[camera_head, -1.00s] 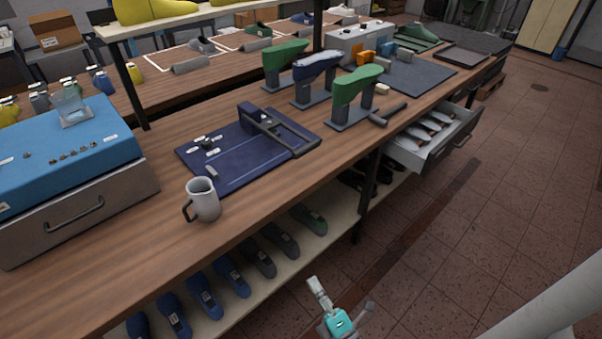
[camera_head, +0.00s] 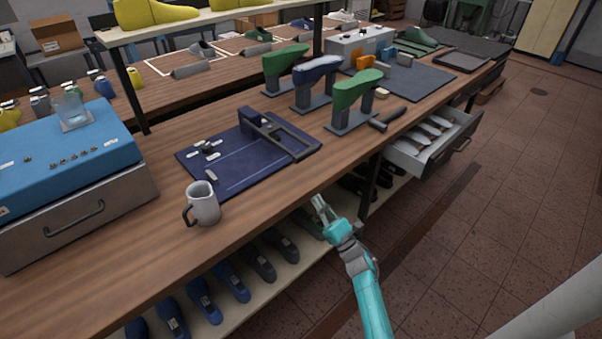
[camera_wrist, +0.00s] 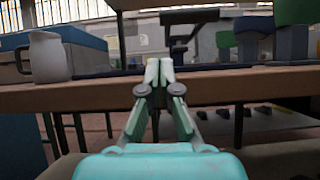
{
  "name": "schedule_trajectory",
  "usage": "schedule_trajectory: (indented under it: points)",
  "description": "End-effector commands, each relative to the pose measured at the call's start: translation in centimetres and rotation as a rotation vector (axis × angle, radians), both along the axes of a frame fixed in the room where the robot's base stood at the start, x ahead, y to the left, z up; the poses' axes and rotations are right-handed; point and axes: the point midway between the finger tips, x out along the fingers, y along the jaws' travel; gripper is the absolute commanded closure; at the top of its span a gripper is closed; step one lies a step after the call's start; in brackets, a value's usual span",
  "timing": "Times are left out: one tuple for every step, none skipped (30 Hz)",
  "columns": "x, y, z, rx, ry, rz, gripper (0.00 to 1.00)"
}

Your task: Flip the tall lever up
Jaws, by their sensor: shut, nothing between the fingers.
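A dark blue board (camera_head: 222,178) lies on the workbench. A dark lever-like bar with a raised block (camera_head: 270,130) crosses its right part, and small metal fittings (camera_head: 207,148) sit at its left. I cannot tell for sure which part is the tall lever. In the wrist view a dark upright frame with a crossbar (camera_wrist: 190,17) rises beyond the bench edge, above my fingertips. My gripper (camera_head: 318,204) is shut and empty, in front of the bench edge and apart from the board. It also shows in the wrist view (camera_wrist: 159,68).
A grey mug (camera_head: 204,204) stands near the bench's front edge, left of my gripper. Green and blue shoe lasts on stands (camera_head: 355,90) are behind to the right. An open drawer (camera_head: 435,140) juts out at the right. A blue box (camera_head: 65,150) is at the left.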

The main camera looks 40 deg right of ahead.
Motion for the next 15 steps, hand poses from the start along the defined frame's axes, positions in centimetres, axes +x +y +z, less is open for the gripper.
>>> schedule_trajectory:
  points:
    - [0.24, -0.40, 0.19, -0.018, -0.003, -0.009, 1.00]
    - [0.32, -0.53, 0.24, -0.026, -0.004, -0.013, 1.00]
    - [0.39, -0.66, 0.28, -0.035, -0.004, -0.016, 1.00]
    - [0.42, -0.71, 0.29, -0.037, -0.005, -0.018, 1.00]
    - [0.44, -0.74, 0.30, -0.040, -0.005, -0.019, 1.00]
    - [0.45, -0.75, 0.31, -0.041, -0.005, -0.019, 1.00]
    - [0.44, -0.75, 0.30, -0.042, -0.005, -0.020, 1.00]
    - [0.44, -0.74, 0.30, -0.041, -0.005, -0.019, 1.00]
    - [0.43, -0.73, 0.31, -0.041, -0.005, -0.019, 1.00]
    - [0.43, -0.72, 0.31, -0.041, -0.005, -0.019, 1.00]
    - [0.43, -0.72, 0.31, -0.041, -0.005, -0.019, 1.00]
    - [0.43, -0.71, 0.31, -0.040, -0.006, -0.019, 1.00]
    - [0.44, -0.71, 0.32, -0.040, -0.006, -0.019, 1.00]
    - [0.46, -0.71, 0.34, -0.040, -0.006, -0.019, 1.00]
    - [0.54, -0.69, 0.40, -0.041, -0.006, -0.018, 1.00]
